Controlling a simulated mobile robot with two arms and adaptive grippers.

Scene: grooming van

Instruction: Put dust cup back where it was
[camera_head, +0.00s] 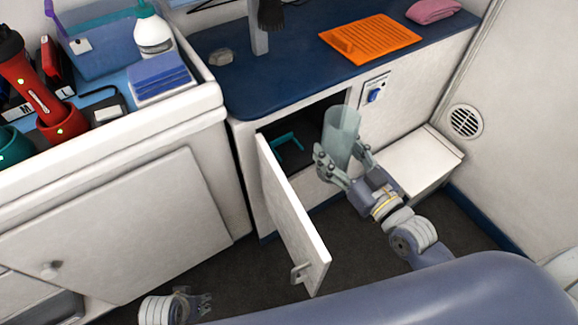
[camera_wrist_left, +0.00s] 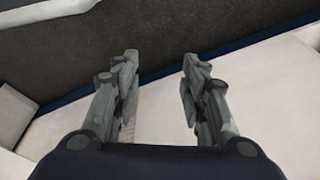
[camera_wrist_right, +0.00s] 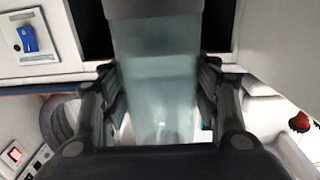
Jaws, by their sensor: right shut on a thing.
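The dust cup (camera_head: 341,128) is a translucent grey-green cylinder. My right gripper (camera_head: 340,164) is shut on it and holds it in front of the open cabinet (camera_head: 330,112) under the blue counter. In the right wrist view the dust cup (camera_wrist_right: 157,85) stands between the two fingers (camera_wrist_right: 160,110). A teal bracket (camera_head: 287,146) shows inside the dark cabinet. The cabinet door (camera_head: 291,215) hangs open toward me. My left gripper (camera_head: 195,303) is low at the bottom left, open and empty; its fingers are apart in the left wrist view (camera_wrist_left: 160,75).
A white step box (camera_head: 420,165) stands right of the cabinet. A blue switch (camera_head: 374,95) is on the panel above. An orange mat (camera_head: 370,39) and pink cloth (camera_head: 433,10) lie on the blue counter. The open door edge juts into the floor space.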

